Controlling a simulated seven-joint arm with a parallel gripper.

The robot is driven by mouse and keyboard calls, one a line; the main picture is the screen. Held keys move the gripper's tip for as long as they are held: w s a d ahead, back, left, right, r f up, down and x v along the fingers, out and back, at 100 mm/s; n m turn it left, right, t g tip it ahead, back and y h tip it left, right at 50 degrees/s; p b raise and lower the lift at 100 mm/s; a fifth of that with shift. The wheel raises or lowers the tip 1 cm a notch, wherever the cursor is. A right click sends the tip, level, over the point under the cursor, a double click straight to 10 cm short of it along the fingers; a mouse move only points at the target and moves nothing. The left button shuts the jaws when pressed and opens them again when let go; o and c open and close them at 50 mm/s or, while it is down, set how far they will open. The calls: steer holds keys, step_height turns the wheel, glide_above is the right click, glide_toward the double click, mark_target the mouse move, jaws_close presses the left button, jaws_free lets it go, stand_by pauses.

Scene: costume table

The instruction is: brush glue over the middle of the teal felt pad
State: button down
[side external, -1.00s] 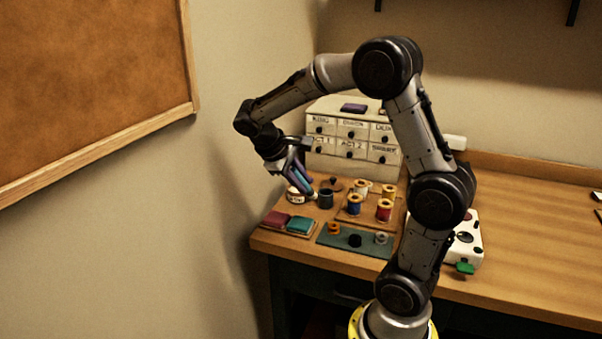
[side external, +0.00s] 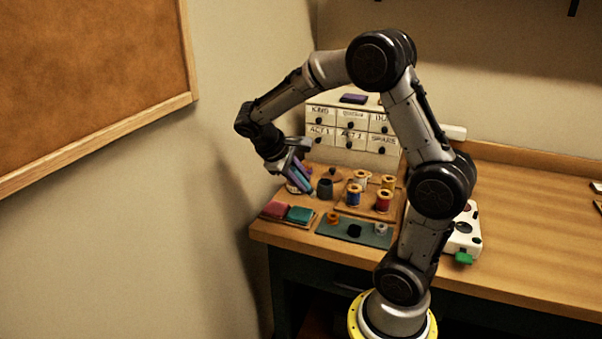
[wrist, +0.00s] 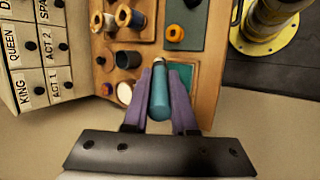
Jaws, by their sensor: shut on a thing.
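The teal felt pad (side external: 299,215) lies on a small board at the table's front left corner, beside a red pad (side external: 275,209). In the wrist view the teal pad (wrist: 184,72) shows partly behind my right finger. My gripper (wrist: 163,74) has purple fingers and is shut on the brush's teal handle (wrist: 159,100). In the side view my gripper (side external: 301,182) is above and behind the pad, in front of the glue pot. The white round pot (wrist: 125,92) is left of the fingers in the wrist view. The brush's bristles cannot be made out.
A dark cup (side external: 325,188) stands right of the pot. A wooden tray with several thread spools (side external: 383,201) and a dark green mat (side external: 330,234) with small items lie further right. A labelled drawer cabinet (side external: 350,130) stands behind. The table's right side is largely clear.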

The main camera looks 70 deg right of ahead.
steer(key=shift+w+f, duration=0.4)
steer(key=shift+f, duration=0.5)
steer(key=shift+w+f, duration=0.35)
steer(key=shift+f, duration=0.6)
steer(key=shift+w+f, duration=0.4)
steer(key=shift+f, duration=0.5)
steer(key=shift+w, duration=1.85)
steer(key=shift+s, duration=3.15)
steer(key=shift+w+a, duration=0.35)
steer(key=shift+w, duration=2.95)
steer(key=shift+s, duration=3.1)
steer(key=shift+r, duration=4.1)
